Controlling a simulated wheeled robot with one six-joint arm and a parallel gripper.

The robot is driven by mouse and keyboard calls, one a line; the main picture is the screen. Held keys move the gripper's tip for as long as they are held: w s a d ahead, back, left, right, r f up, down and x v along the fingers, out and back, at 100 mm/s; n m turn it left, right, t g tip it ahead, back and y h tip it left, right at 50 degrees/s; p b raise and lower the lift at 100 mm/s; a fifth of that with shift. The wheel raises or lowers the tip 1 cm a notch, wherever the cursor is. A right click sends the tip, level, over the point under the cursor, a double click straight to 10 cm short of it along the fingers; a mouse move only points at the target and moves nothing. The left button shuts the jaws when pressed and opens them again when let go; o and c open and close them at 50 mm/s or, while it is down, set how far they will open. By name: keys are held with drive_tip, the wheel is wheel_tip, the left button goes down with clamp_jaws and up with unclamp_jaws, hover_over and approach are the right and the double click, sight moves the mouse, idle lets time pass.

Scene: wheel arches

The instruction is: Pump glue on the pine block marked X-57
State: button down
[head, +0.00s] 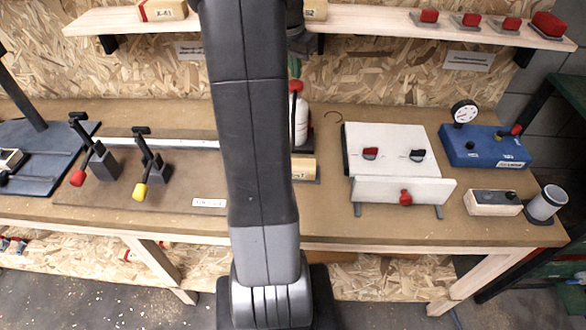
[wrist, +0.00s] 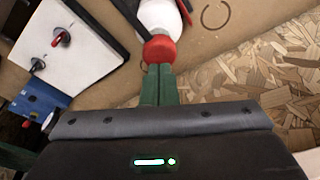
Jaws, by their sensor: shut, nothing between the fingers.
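A white bottle (head: 301,122) with a red top (head: 296,87) stands on the bench, partly behind my arm in the head view. In the wrist view, the bottle (wrist: 160,14) and its red top (wrist: 162,48) are directly in front of my fingertips. My gripper (wrist: 159,70) has its green fingers shut with nothing between them. Its tips meet the red top in the picture; I cannot tell whether they touch it. A pine block (head: 303,168) sits in front of the bottle, mostly hidden by my arm; only the end of its label shows.
A shelf (head: 370,19) above holds marked pine blocks, one reading X-41 (head: 162,10), and several red pieces. A white panel box (head: 385,140) and a blue gauge box (head: 484,146) stand to the right. Toggle clamps (head: 95,160) stand to the left.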

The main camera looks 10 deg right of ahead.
drive_tip(key=shift+f, duration=0.2)
drive_tip(key=shift+f+b, duration=1.05)
drive_tip(key=shift+f, duration=0.4)
drive_tip(key=shift+r, duration=0.15)
wheel_tip(320, 180, up, 9)
drive_tip(key=p, duration=0.7)
idle(0.3)
wheel_tip(320, 180, down, 7)
drive_tip(key=b, duration=0.5)
drive_tip(key=shift+s, duration=0.1)
idle(0.4)
